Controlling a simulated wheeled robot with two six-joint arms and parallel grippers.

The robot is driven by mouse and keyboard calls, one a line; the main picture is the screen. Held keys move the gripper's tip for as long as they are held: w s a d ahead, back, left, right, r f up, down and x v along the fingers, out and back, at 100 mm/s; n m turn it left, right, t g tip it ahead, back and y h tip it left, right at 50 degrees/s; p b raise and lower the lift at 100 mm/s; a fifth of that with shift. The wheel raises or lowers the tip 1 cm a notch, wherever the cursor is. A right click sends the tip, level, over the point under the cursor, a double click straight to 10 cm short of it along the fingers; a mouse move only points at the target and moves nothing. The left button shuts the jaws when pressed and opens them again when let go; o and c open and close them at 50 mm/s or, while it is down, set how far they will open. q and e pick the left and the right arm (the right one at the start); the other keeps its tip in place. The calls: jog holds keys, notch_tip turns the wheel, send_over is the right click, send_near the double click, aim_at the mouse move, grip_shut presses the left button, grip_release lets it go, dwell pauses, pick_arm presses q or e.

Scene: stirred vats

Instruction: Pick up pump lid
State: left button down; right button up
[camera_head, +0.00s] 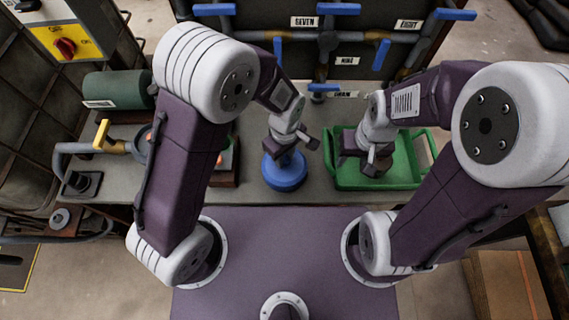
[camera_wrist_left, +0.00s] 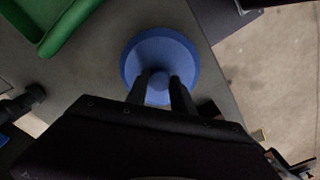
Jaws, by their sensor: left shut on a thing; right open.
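The blue round pump lid (camera_head: 285,174) lies on the grey bench in the middle of the head view. It also shows in the left wrist view (camera_wrist_left: 160,49), with a raised knob at its centre. My left gripper (camera_head: 286,153) is over the lid, and its fingers (camera_wrist_left: 161,84) are shut on the lid's knob. In the head view my gripper partly hides the top of the lid. I cannot tell whether the lid touches the bench. My right gripper (camera_head: 364,160) is open and empty above the green tray.
The green tray (camera_head: 419,182) stands right of the lid. A dark green motor (camera_head: 118,90) and a pipe with a yellow-handled valve (camera_head: 103,136) are at the left. Blue-handled valves (camera_head: 327,38) line the back panel. Bare bench (camera_head: 318,186) lies between lid and tray.

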pick_arm(q)
jog(key=shift+r, duration=0.1)
dwell(0.6)
notch_tip(320, 180, up, 4)
jog(key=p, duration=0.4)
jog(key=shift+r+p, duration=0.2)
jog(key=shift+p, duration=0.15)
jog(key=s+d+r+p, duration=0.3)
jog(key=s+r+p, duration=0.3)
jog(key=s, duration=0.5)
jog(key=shift+d+r, duration=0.2)
jog(key=shift+d, duration=0.15)
